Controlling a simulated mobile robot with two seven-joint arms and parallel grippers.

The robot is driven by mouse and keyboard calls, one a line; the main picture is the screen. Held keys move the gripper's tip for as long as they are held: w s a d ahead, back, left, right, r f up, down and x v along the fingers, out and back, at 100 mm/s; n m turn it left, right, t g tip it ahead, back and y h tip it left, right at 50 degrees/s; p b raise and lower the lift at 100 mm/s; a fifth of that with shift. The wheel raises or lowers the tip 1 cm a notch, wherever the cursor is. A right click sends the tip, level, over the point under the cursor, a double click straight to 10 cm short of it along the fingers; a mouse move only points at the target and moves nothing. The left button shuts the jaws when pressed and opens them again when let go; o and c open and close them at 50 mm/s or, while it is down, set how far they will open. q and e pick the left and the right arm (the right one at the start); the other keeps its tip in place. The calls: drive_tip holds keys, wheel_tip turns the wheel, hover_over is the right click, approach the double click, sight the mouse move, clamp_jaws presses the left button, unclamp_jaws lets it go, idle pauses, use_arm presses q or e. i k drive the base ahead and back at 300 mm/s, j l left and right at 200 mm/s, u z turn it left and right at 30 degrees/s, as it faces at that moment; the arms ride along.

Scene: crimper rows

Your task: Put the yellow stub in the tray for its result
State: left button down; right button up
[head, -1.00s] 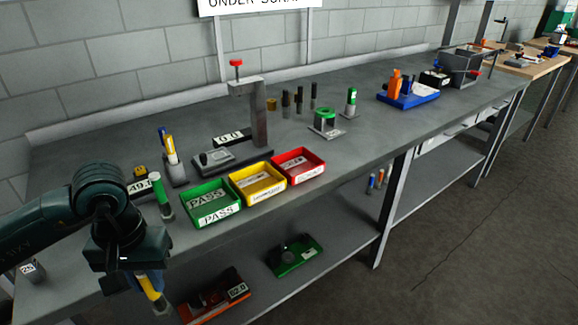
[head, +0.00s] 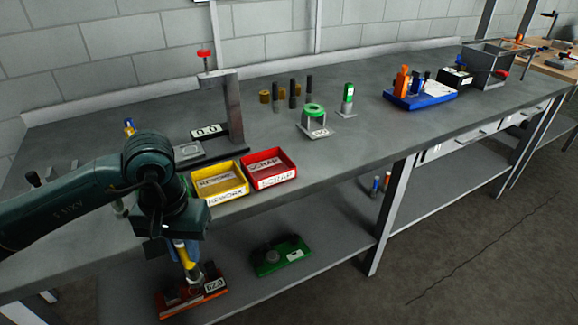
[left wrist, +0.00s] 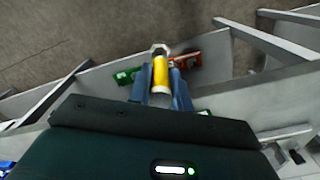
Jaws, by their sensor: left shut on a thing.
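My left gripper (head: 184,250) is shut on the yellow stub (head: 181,255), which hangs below it with a grey metal end downward. The stub (left wrist: 160,75) also shows between the blue fingers (left wrist: 162,92) in the left wrist view. In the head view they are beyond the bench's front edge, in front of the lower shelf. The yellow REWORK tray (head: 230,193) and red SCRAP tray (head: 283,180) stand on the bench, right of my arm; both look empty of stubs. The green PASS tray is almost wholly hidden behind my arm. My right gripper is not in view.
A press-like stand (head: 232,105) with a 0.0 display rises behind the trays. Several dark and brass cylinders (head: 293,95), a green-ringed fixture (head: 314,118) and a blue rack (head: 420,99) stand further right. An orange-red device (head: 178,309) and green device (head: 280,259) sit on the lower shelf.

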sight(258, 175)
drive_tip(key=i+l, duration=0.1)
drive_tip(key=l, duration=0.25)
drive_tip(key=i+l, duration=0.1)
drive_tip(key=l, duration=0.25)
drive_tip(key=i+l, duration=0.1)
drive_tip(key=l, duration=0.25)
drive_tip(key=i+l, duration=0.1)
drive_tip(key=l, duration=0.25)
